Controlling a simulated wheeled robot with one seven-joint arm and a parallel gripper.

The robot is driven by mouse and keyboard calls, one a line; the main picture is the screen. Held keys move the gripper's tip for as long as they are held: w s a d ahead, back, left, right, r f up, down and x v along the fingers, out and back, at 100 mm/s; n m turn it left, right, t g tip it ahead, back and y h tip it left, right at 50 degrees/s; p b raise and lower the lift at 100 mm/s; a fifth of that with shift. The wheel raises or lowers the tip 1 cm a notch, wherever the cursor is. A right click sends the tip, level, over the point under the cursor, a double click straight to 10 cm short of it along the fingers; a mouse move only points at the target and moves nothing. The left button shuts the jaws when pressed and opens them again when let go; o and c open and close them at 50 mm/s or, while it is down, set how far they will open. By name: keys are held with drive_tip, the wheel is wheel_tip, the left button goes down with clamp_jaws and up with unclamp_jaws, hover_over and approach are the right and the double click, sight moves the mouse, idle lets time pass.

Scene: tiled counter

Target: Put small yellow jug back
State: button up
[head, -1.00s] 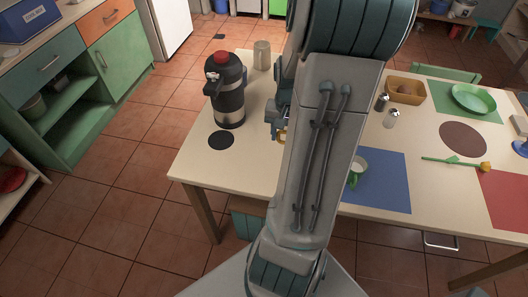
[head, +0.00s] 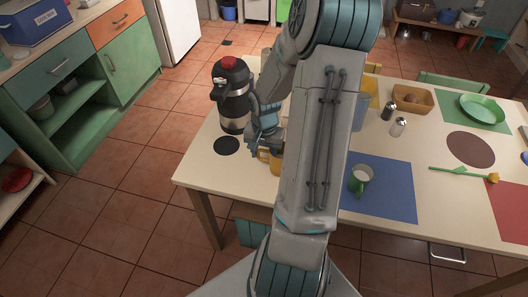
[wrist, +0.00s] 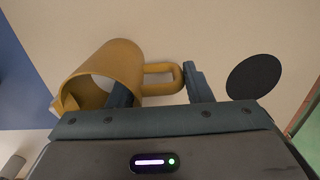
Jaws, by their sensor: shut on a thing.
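The small yellow jug (wrist: 105,75) lies tilted in the wrist view, its opening toward the lower left and its handle toward the right. My gripper (wrist: 158,92) is shut on it, with one finger against the jug near its rim and the other beside the handle's end; the exact contact is partly hidden. In the head view the jug (head: 272,161) shows just under my gripper (head: 262,142), partly covered by my arm. I cannot tell whether it touches the table. A round black spot (head: 227,146) lies to the left of the jug, and it also shows in the wrist view (wrist: 254,77).
A black flask with a red top (head: 232,95) stands close behind and left of my gripper. A green mug (head: 360,180) stands on the blue mat (head: 385,195) to the right. The table's front-left corner is clear.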

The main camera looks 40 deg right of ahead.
drive_tip(key=shift+f, duration=0.1)
drive_tip(key=o, duration=1.2)
drive_tip(key=shift+o, duration=0.2)
wheel_tip(320, 180, up, 12)
drive_tip(key=s+a+r+n+t, duration=0.1)
drive_tip(key=s+a+r+n, duration=0.4)
drive_tip(key=a, duration=0.4)
drive_tip(key=s+a+r+n+t, duration=0.1)
drive_tip(key=s+a+r+n, duration=0.4)
drive_tip(key=a, duration=0.5)
drive_tip(key=shift+s+t+p, duration=0.35)
drive_tip(key=shift+s+t, duration=0.05)
drive_tip(key=shift+s, duration=0.35)
drive_tip(key=shift+d, duration=0.1)
